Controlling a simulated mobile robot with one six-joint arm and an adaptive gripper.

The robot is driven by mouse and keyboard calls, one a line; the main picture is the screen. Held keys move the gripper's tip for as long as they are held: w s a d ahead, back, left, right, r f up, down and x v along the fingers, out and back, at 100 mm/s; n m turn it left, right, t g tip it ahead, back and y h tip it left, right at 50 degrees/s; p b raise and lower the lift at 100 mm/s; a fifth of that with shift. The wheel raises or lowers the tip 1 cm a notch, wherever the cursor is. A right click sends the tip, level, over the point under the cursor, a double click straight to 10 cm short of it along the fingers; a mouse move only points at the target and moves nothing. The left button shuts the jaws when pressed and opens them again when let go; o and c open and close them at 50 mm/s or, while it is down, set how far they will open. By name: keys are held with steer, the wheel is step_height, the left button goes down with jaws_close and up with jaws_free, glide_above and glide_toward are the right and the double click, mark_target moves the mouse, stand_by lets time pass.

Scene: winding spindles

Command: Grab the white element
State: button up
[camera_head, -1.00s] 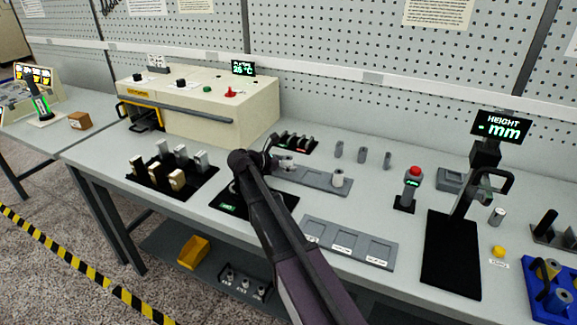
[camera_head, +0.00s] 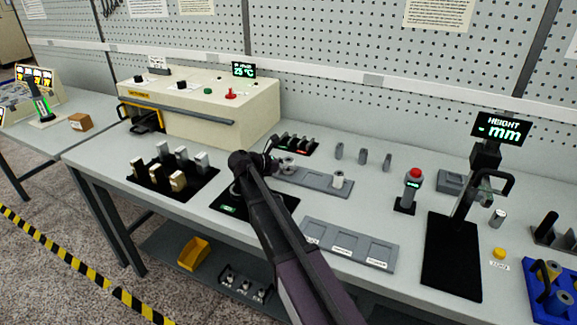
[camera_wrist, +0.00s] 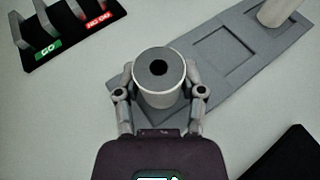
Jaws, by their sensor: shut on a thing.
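A white, ring-topped cylinder (camera_wrist: 159,90) with a dark central hole is between the fingers of my gripper (camera_wrist: 158,88) in the wrist view. The fingers are shut on it from both sides. In the head view my gripper (camera_head: 275,163) is at the left end of a grey tray (camera_head: 315,182), and the cylinder (camera_head: 288,162) is partly hidden there. I cannot tell whether its base touches the tray. A second whitish cylinder (camera_head: 338,179) stands at the tray's right end, and it also shows cut off in the wrist view (camera_wrist: 277,11).
A black GO/NO GO gauge rack (camera_head: 296,144) is behind the tray. Metal pins (camera_head: 363,157) stand to the right. A labelled grey tray (camera_head: 348,243) lies in front, and a black pad (camera_head: 258,207) lies under my arm. A height gauge (camera_head: 452,250) stands farther right.

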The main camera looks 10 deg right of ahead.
mark_target(288, 160)
steer(key=shift+r, duration=0.2)
step_height(288, 160, up, 3)
steer(key=p, duration=0.3)
steer(key=shift+s+a+r+p, duration=0.1)
steer(key=shift+s+r+p, duration=0.15)
steer(key=shift+p, duration=0.2)
steer(key=s+a, duration=0.2)
steer(key=s, duration=0.2)
steer(key=s+a, duration=0.3)
steer(key=s, duration=0.2)
steer(key=s+a+r+p, duration=0.1)
steer(key=s+a, duration=0.1)
steer(key=s, duration=0.2)
steer(key=shift+s+a, duration=0.25)
steer(key=shift+a, duration=0.05)
